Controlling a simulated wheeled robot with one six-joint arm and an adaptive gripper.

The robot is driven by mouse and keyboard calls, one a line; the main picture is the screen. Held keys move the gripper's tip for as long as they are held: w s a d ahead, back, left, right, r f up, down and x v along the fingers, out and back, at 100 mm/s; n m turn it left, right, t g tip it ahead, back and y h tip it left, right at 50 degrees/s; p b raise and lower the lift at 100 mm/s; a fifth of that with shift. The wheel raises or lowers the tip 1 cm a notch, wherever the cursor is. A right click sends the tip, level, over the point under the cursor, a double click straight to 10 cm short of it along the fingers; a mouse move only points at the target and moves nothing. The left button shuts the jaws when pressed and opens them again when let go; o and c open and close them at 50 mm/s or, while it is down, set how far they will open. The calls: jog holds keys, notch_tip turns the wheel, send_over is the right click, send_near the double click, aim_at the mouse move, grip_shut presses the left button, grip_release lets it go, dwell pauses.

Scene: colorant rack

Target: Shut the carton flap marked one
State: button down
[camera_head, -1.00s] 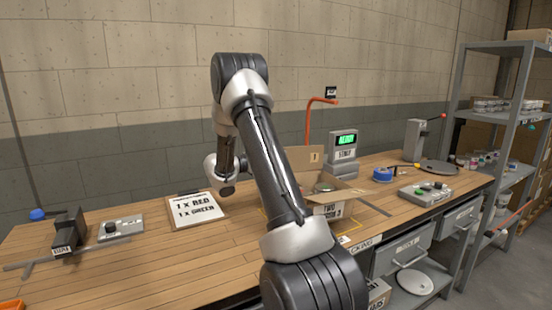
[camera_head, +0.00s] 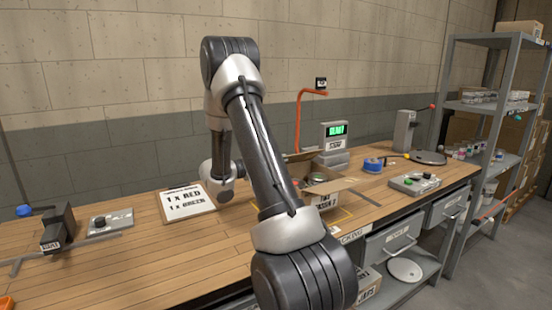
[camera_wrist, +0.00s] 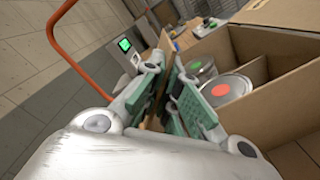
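The carton (camera_head: 328,199) stands open on the bench in the head view, behind my forearm. It also shows at the right of the wrist view (camera_wrist: 278,107). It holds a can with a green dot (camera_wrist: 197,69) and a can with a red dot (camera_wrist: 226,88), split by a divider. A brown flap (camera_head: 301,157) shows at its back in the head view; its mark is not readable. My gripper (camera_wrist: 166,76) is beside the carton's left side in the wrist view. Its green pads are partly apart, with brown board edge-on between them. Whether they grip it is unclear.
An orange bent pipe (camera_head: 299,120) and a display unit (camera_head: 334,140) stand behind the carton. An order board (camera_head: 187,203) lies left. A blue roll (camera_head: 373,165) and a control box (camera_head: 415,184) are right.

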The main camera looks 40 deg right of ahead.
jog(key=shift+s+f, duration=0.1)
jog(key=shift+f, duration=0.05)
jog(key=shift+s+a+f, duration=0.1)
jog(key=shift+s+f, duration=0.15)
jog(key=shift+f, duration=0.1)
jog(key=shift+s+f, duration=0.15)
dwell(1.3)
jog(key=c, duration=1.7)
grip_release()
jog(key=v, duration=1.2)
